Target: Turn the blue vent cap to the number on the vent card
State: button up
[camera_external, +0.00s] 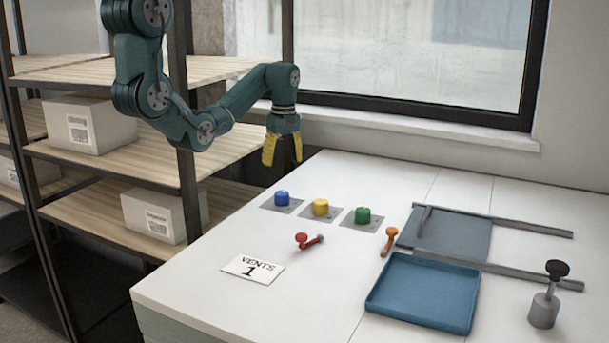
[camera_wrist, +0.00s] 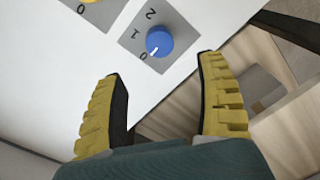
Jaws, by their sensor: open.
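The blue vent cap (camera_external: 282,198) sits on a grey plate at the left end of a row of caps. In the wrist view the blue cap (camera_wrist: 158,40) has a white pointer mark (camera_wrist: 153,50) towards the 0 on its plate; 1 and 2 are also printed there. The vent card (camera_external: 253,269) lies flat on the table and reads "VENTS 1". My gripper (camera_external: 283,150) has yellow fingers, hangs above and behind the blue cap, and is open and empty. In the wrist view the cap is just beyond my fingertips (camera_wrist: 160,70), not touching them.
A yellow cap (camera_external: 320,208) and a green cap (camera_external: 363,215) stand right of the blue one. A red-handled tool (camera_external: 308,241), an orange tool (camera_external: 390,241), a blue tray (camera_external: 422,292) and a black-knobbed grey piece (camera_external: 545,305) are on the table. Shelves stand at the left.

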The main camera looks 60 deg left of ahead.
aim_at(282, 193)
jog(key=f+p, duration=0.2)
jog(key=f, duration=0.9)
jog(key=shift+s+f, duration=0.2)
jog(key=c, duration=1.2)
jog(key=shift+m+p, duration=0.35)
jog(key=shift+m, duration=0.05)
jog(key=shift+r+m+p, duration=0.1)
jog(key=shift+m+p, duration=0.45)
jog(key=shift+m, duration=0.35)
jog(key=m, duration=0.2)
jog(key=shift+m+p, duration=0.4)
jog(key=m, duration=0.6)
jog(key=shift+m, duration=0.3)
